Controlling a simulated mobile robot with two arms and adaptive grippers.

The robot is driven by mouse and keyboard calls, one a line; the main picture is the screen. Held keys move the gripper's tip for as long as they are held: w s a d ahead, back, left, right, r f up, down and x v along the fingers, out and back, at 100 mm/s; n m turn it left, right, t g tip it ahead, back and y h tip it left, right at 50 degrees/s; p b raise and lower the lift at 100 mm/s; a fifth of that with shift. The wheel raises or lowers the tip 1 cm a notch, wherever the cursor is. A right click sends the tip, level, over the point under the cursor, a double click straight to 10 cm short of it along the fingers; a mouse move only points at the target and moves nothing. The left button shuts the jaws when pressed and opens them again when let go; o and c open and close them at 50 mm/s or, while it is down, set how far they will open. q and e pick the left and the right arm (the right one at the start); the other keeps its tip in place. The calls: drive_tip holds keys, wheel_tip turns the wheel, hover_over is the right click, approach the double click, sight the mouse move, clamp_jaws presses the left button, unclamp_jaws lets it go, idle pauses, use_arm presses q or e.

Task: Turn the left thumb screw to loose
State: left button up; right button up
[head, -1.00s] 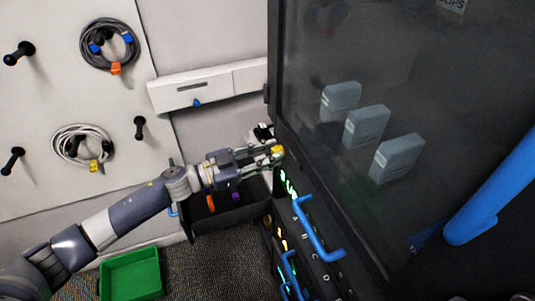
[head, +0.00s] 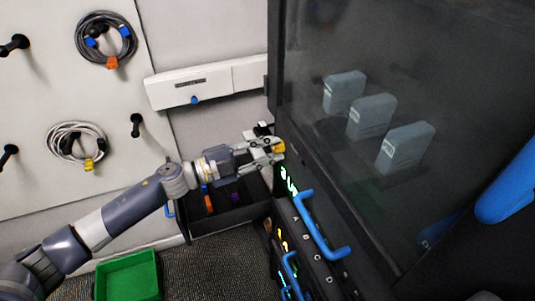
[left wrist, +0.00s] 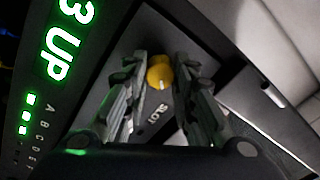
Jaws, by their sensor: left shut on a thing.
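The yellow thumb screw (head: 278,146) sits at the left edge of the dark rack's front. In the left wrist view the yellow screw (left wrist: 160,73) shows as a round knob with a light mark, between my fingertips. My left gripper (head: 272,147) reaches it from the left and is shut on it; in the left wrist view its two fingers (left wrist: 160,84) stand on either side of the knob. The fingertips hide part of the screw in the head view. My right gripper is not in view.
Blue handles (head: 322,228) stick out from the rack front below the screw. A dark bin (head: 232,216) lies under my left forearm. A green tray (head: 128,276) is on the floor. Cables hang on the wall pegs. A dark glass door (head: 400,90) stands at right.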

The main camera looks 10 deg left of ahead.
use_arm(q)
drive_tip(key=m+b, duration=0.2)
drive_tip(key=m, duration=0.1)
drive_tip(key=m+b, duration=0.1)
drive_tip(key=shift+f+m, duration=0.25)
drive_tip(key=shift+m, duration=0.15)
drive_tip(key=shift+r+m+g+b, duration=0.1)
drive_tip(key=shift+m+g+b, duration=0.2)
drive_tip(key=shift+m+b, duration=1.35)
clamp_jaws()
drive_tip(key=shift+m+p, duration=0.35)
drive_tip(key=shift+m, duration=0.2)
drive_tip(key=o, duration=1.1)
unclamp_jaws()
drive_tip(key=shift+c, duration=0.2)
drive_tip(key=v, duration=1.2)
drive_tip(key=shift+f, duration=0.2)
